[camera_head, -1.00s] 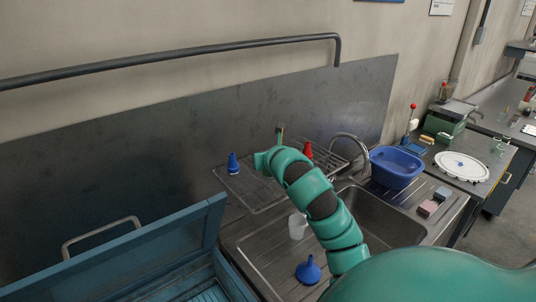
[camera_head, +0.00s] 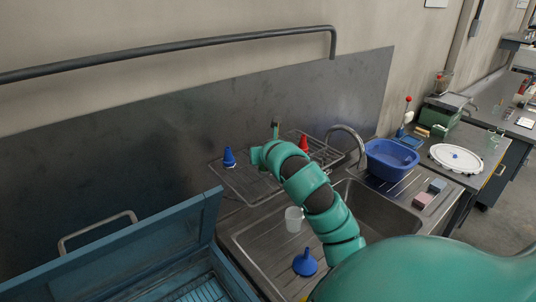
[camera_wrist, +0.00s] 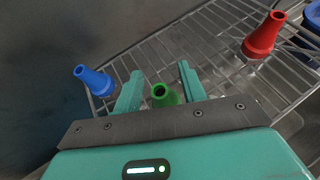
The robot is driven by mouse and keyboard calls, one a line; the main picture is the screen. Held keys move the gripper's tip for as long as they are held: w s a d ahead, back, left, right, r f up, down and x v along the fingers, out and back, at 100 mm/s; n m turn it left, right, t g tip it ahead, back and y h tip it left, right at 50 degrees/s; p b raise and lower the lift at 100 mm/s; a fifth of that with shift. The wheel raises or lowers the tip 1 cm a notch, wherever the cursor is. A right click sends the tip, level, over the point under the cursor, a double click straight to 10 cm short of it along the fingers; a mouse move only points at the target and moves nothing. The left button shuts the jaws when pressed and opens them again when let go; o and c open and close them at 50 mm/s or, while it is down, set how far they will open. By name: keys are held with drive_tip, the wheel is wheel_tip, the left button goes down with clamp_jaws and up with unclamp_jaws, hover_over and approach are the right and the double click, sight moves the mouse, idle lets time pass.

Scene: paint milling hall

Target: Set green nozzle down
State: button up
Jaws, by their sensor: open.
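The green nozzle (camera_wrist: 164,95) shows in the wrist view between the two fingers of my gripper (camera_wrist: 158,88). The fingers are open, with a gap on each side of it. It appears to stand upright on the wire rack (camera_wrist: 207,32), though its lower part is hidden by my gripper body. In the head view my arm hides the green nozzle. My gripper (camera_head: 262,152) is over the middle of the rack there, partly hidden by my wrist.
A blue nozzle (camera_wrist: 93,81) stands on the rack left of my gripper and a red nozzle (camera_wrist: 264,36) stands to the right. A white cup (camera_head: 294,219) and a blue funnel (camera_head: 305,263) are on the sink's drainboard. A blue basin (camera_head: 393,164) and a faucet (camera_head: 347,138) are right of the rack.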

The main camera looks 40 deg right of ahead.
drive_tip(key=b+v, duration=0.2)
drive_tip(key=v, duration=0.3)
drive_tip(key=shift+s+a, duration=0.1)
drive_tip(key=shift+s, duration=0.15)
drive_tip(key=b+v, duration=0.5)
drive_tip(key=v, duration=0.1)
drive_tip(key=shift+r, duration=0.15)
idle(0.4)
